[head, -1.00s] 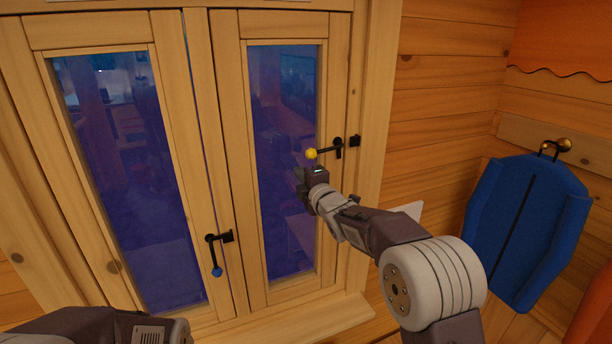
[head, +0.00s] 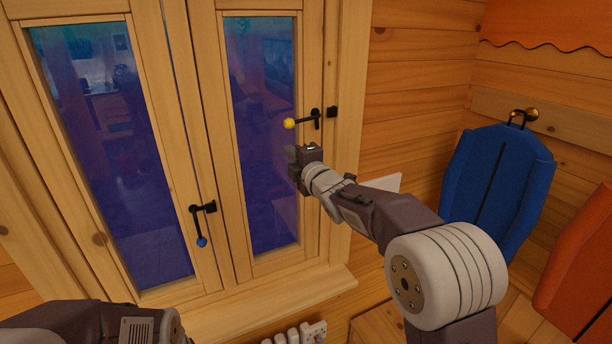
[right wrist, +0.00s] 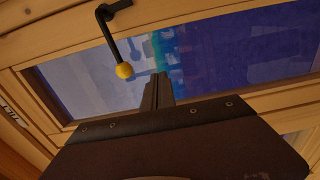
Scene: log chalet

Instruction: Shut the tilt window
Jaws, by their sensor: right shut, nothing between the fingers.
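The wooden window has two glazed sashes. The right sash (head: 311,170) has a black handle with a yellow knob (head: 289,123) lying level and pointing left. The left sash (head: 168,130) has a black handle with a blue knob (head: 201,241) hanging down. How far either sash is tilted is hard to tell. My right gripper (head: 298,165) is shut and empty, just below the yellow knob and apart from it. In the right wrist view the shut fingers (right wrist: 158,90) are beside the yellow knob (right wrist: 124,71), in front of the glass. My left gripper is out of view.
My left forearm shows at the lower left. A wooden sill (head: 270,303) runs below the window, with a white radiator (head: 295,335) under it. A blue garment (head: 496,185) hangs on a wall hook at the right, beside an orange one (head: 580,260).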

